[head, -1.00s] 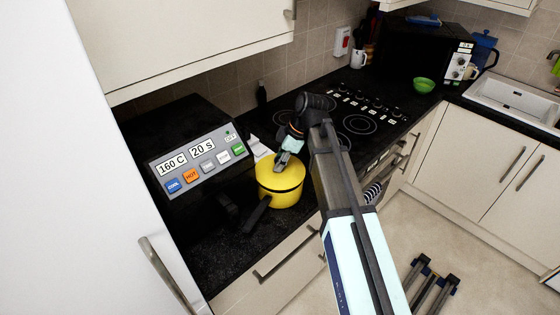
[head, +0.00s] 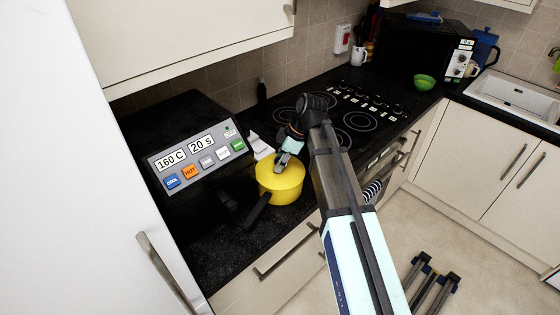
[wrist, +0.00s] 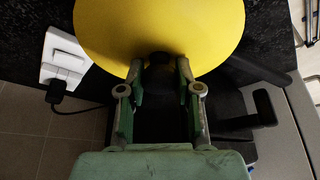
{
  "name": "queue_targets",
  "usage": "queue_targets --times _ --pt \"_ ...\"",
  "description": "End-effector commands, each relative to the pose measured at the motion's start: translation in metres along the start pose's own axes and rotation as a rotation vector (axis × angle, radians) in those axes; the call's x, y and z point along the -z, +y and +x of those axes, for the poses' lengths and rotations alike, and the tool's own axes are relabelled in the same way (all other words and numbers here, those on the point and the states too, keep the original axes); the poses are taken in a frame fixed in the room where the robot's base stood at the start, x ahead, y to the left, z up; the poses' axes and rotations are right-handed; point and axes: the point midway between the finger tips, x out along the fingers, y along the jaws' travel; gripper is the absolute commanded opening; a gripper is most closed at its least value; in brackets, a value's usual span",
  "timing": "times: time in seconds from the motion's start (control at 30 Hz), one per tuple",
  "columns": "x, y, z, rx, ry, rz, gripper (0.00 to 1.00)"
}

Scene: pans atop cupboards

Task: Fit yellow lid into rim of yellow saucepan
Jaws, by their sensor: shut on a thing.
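The yellow saucepan (head: 281,193) stands on the black counter, its dark handle (head: 256,212) pointing toward the lower left. The yellow lid (head: 287,172) lies over the top of the pan in the head view. In the wrist view the lid (wrist: 160,28) covers the pan body beneath it. My gripper (head: 281,163) is above the lid, and its fingers are shut on the lid's dark knob; the wrist view shows my gripper (wrist: 160,75) there too. I cannot tell whether the lid's edge sits fully inside the rim.
A grey control panel (head: 200,160) on a black appliance stands left of the pan. The black hob (head: 350,122) lies behind and to the right. A white wall socket with a plug (wrist: 63,68) shows in the wrist view.

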Motion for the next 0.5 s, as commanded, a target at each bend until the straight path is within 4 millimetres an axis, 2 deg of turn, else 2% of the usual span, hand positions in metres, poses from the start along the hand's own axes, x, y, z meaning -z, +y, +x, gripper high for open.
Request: queue_targets --times 0.03,0.07,0.13,0.5 --pt "-0.0006 0.0 0.0015 0.0 0.0 0.0 0.0" --pt "-0.0006 0.0001 0.0014 0.0 0.0 0.0 0.37" --pt "-0.0003 0.0 0.0009 0.0 0.0 0.0 0.62" --pt "-0.0005 0.0001 -0.0008 0.0 0.0 0.0 0.63"
